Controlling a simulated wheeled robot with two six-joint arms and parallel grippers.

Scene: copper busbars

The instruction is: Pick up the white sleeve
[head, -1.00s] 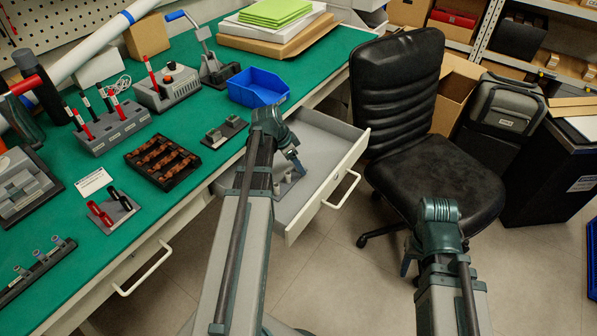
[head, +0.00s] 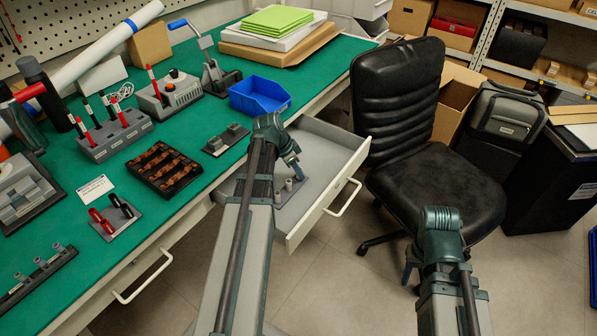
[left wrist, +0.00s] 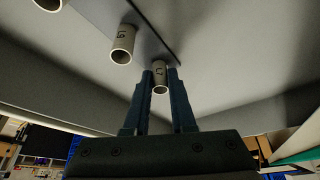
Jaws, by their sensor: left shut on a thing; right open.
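The white sleeve (left wrist: 160,79) is a short pale tube with a dark marking, standing between the two fingers of my left gripper (left wrist: 160,85) in the left wrist view. The fingers are shut on it, one on each side. A second pale sleeve (left wrist: 122,45) stands just to its left, and a third (left wrist: 48,4) is cut off at the top edge. In the head view my left gripper (head: 297,170) reaches down into the open drawer (head: 325,160), beside the small sleeves (head: 289,184). My right gripper (head: 408,270) is open and empty, hanging in front of the chair.
The green workbench (head: 120,240) lies left, with a blue bin (head: 260,92) near the drawer. A black rack with copper pieces (head: 163,168) is on the bench. A black chair (head: 430,190) stands right of the drawer. Floor is clear below.

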